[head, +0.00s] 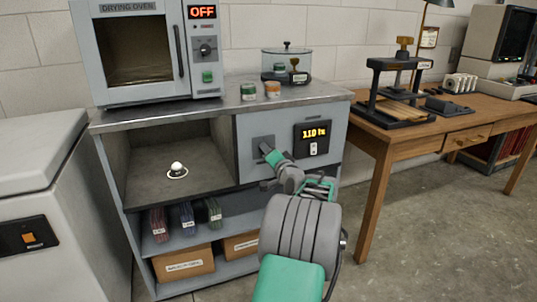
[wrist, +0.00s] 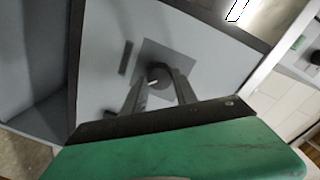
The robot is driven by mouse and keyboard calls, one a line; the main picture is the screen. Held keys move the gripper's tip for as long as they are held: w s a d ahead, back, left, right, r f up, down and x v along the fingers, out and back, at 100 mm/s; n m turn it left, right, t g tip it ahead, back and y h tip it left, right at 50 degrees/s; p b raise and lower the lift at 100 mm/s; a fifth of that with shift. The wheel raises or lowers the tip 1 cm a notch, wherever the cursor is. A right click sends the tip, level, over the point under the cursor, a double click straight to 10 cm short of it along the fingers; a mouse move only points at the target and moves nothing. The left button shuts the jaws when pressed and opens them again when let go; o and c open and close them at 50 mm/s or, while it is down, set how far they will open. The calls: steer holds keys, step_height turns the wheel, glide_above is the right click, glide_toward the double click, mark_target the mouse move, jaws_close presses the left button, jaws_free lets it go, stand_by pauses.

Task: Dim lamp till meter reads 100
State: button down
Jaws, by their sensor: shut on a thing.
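The lux meter (head: 313,138) on the cabinet's upper right front reads about 110 lx in yellow digits. The lamp dimmer is a dark round knob (wrist: 158,76) on a grey square plate (wrist: 176,56), left of the meter. My gripper (wrist: 160,84) is shut on the knob, with one finger on each side. In the head view my gripper (head: 266,150) reaches the plate (head: 258,142) and hides the knob. A small white bulb (head: 177,168) on a round base sits in the open bay to the left.
A drying oven (head: 150,50) reading OFF stands on the cabinet top, with two small jars (head: 249,91) and a glass desiccator (head: 287,66). Bundles and cardboard boxes (head: 183,264) fill the lower shelves. A wooden table (head: 440,130) with a press stands right; a grey chest (head: 40,170) stands left.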

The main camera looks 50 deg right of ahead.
steer(key=c, duration=1)
jaws_free()
steer(key=shift+o, duration=0.2)
steer(key=p+v, duration=0.2)
steer(key=v, duration=0.5)
steer(key=shift+s+a, duration=0.2)
steer(key=shift+s, duration=0.15)
